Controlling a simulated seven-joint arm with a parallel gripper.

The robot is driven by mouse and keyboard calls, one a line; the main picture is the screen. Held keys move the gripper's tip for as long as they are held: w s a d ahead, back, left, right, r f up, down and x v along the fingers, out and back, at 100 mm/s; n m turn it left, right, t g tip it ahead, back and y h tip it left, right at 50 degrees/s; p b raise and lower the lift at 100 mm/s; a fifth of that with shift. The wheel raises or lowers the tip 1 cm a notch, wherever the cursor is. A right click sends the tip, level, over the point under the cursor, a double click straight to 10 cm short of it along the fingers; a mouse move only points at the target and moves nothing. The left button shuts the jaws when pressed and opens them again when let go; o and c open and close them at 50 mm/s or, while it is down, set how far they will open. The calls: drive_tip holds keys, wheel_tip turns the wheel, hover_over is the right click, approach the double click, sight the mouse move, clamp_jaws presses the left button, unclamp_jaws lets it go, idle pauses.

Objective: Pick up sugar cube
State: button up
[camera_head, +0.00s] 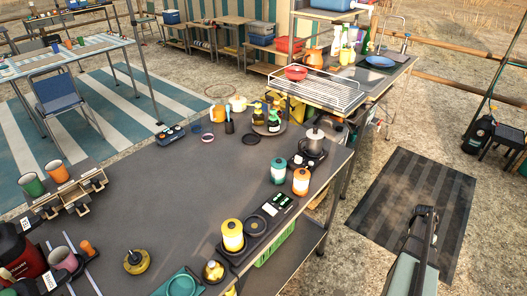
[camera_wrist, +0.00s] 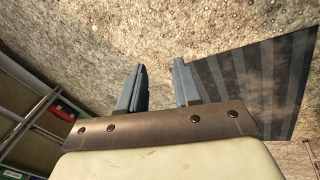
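I cannot make out a sugar cube in either view; it may be hidden or too small to see. My gripper (camera_wrist: 158,75) is open and empty in the wrist view, with a clear gap between its two grey fingers and bare ground beyond. In the head view my gripper (camera_head: 425,213) is at the lower right, out over the ground and dark mat, apart from the grey table.
The grey table (camera_head: 150,210) holds orange and teal canisters (camera_head: 300,181), a metal pot (camera_head: 315,141), a wooden holder (camera_head: 75,194) and several cups. A wire rack (camera_head: 322,90) stands behind. A dark striped mat (camera_head: 410,190) lies on the ground; the table's middle is clear.

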drive_tip(key=d+r+m, duration=0.2)
drive_tip(key=d+r, duration=0.4)
drive_tip(key=d, duration=0.3)
drive_tip(key=w+a+r+m+t, duration=0.2)
drive_tip(key=w+a+r, duration=1.3)
drive_tip(key=w, duration=0.3)
drive_tip(key=w+a+r, duration=0.4)
drive_tip(key=a+r, duration=0.4)
drive_tip(key=a, duration=0.4)
drive_tip(key=w+a+r+m+y, duration=0.1)
drive_tip(key=w+a+r, duration=0.4)
drive_tip(key=a, duration=0.8)
drive_tip(key=w+a+r+m+t+y, duration=0.1)
drive_tip(key=w+a+r, duration=0.3)
drive_tip(key=a+r, duration=0.8)
drive_tip(key=shift+w+a, duration=0.15)
drive_tip(key=shift+a, duration=0.05)
drive_tip(key=a+n, duration=1.3)
drive_tip(key=a, duration=2.8)
drive_tip(key=n, duration=1.5)
hover_over(75, 198)
drive_tip(key=shift+g+y, duration=0.3)
drive_tip(key=shift+g, duration=0.1)
wheel_tip(75, 198, down, 13)
drive_tip(key=shift+r, duration=0.15)
